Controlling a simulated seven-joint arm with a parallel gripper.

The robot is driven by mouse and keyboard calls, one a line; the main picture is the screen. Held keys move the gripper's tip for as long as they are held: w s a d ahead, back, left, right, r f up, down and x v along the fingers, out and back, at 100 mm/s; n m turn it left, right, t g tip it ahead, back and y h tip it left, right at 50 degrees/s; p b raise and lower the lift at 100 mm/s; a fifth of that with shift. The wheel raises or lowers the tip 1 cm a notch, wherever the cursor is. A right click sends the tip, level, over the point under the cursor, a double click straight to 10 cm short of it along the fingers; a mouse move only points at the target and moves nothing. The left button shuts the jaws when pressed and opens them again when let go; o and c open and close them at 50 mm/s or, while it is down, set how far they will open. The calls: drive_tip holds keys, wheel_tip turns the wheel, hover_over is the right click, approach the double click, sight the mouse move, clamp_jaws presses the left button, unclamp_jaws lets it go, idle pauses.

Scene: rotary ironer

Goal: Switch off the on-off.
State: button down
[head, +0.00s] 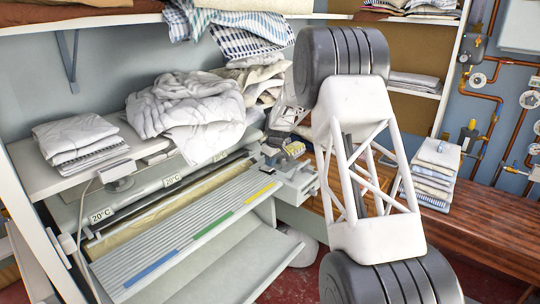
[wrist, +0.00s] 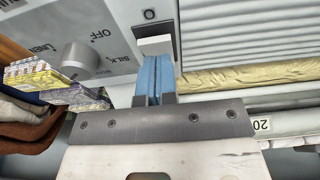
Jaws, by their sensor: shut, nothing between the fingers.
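In the wrist view, the on-off switch (wrist: 156,45) is a pale block set in a dark frame on the grey control panel. An "O" mark sits just beyond it. My gripper (wrist: 155,62) has blue fingers, closed together and empty, pointing at the switch. The fingertips overlap its near edge in the picture; whether they touch it I cannot tell. In the head view, the ironer (head: 200,235) stands at left centre, and my arm hides part of its control end, so the switch and fingers cannot be made out there.
A round dial (wrist: 83,57) with "OFF" and "SILK" lettering lies left of the switch. Patterned yellow boxes (wrist: 45,75) are close to the gripper's left. Crumpled linen (head: 190,105) lies on the ironer's top shelf. Folded cloths (head: 432,175) stand on the wooden bench (head: 475,225).

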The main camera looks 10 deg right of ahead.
drive_tip(key=shift+s+f, duration=0.1)
drive_tip(key=shift+f, duration=0.4)
drive_tip(key=shift+d, duration=0.1)
drive_tip(key=shift+s+d+f+t+y, duration=0.15)
drive_tip(key=shift+f+t+y, duration=0.25)
drive_tip(key=shift+f, duration=0.1)
drive_tip(key=shift+r, duration=0.1)
drive_tip(key=shift+w+a+r, duration=0.3)
drive_tip(key=shift+w+a, duration=0.2)
drive_tip(key=shift+a, duration=0.05)
drive_tip(key=shift+r, duration=0.1)
idle(0.5)
